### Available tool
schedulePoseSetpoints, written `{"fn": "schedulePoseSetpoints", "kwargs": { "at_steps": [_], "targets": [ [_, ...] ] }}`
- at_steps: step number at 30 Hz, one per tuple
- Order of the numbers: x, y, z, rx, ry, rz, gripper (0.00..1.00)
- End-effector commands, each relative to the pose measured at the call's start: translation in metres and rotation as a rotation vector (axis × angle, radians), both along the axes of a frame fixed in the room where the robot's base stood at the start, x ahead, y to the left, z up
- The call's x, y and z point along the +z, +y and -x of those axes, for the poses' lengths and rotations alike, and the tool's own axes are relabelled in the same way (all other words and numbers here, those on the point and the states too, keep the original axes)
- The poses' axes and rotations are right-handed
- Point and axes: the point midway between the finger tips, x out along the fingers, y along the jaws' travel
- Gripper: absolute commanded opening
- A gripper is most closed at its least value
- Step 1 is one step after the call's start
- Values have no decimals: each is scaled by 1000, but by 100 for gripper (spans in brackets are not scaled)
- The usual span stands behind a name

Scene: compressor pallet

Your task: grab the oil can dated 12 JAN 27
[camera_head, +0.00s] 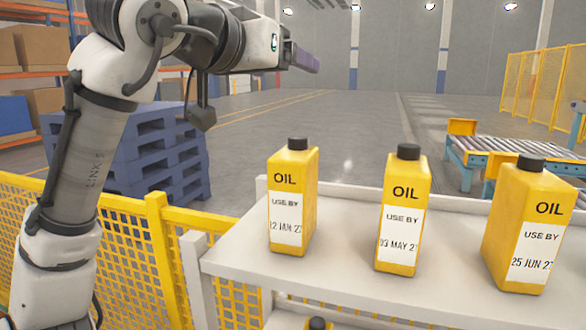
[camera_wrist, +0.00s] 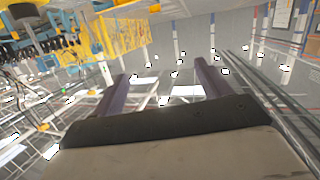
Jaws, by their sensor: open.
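Three yellow oil cans with black caps stand upright on a pale shelf (camera_head: 340,250) in the head view. The left can (camera_head: 295,180) has a label that reads "USE BY 12 JAN 2" with the last digit partly cut at its edge. The middle can (camera_head: 402,190) reads "03 MAY 2". The right can (camera_head: 530,205) reads "25 JUN 2". My gripper (camera_head: 315,62) is in the air above and behind the left can, apart from all the cans. In the wrist view its two purple fingers (camera_wrist: 162,85) are spread with nothing between them.
Yellow mesh fencing (camera_head: 130,240) runs along the shelf's left side. Stacked blue pallets (camera_head: 150,150) stand behind it, and a roller conveyor (camera_head: 500,150) is at the right. Another black cap (camera_head: 318,323) shows below the shelf top. Gaps separate the cans.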

Motion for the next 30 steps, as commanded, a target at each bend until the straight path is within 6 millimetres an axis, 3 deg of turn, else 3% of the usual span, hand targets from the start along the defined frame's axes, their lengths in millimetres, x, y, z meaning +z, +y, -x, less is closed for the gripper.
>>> {"fn": "schedulePoseSetpoints", "kwargs": {
  "at_steps": [1,4,12,17,30],
  "targets": [
    [5,-11,1,16,129,-78,76],
    [-9,-19,11,58,383,-203,76],
    [-17,-11,51,191,812,-402,76],
    [-25,-8,57,214,883,-430,76],
    [-91,-17,30,210,885,-433,76]
  ]
}}
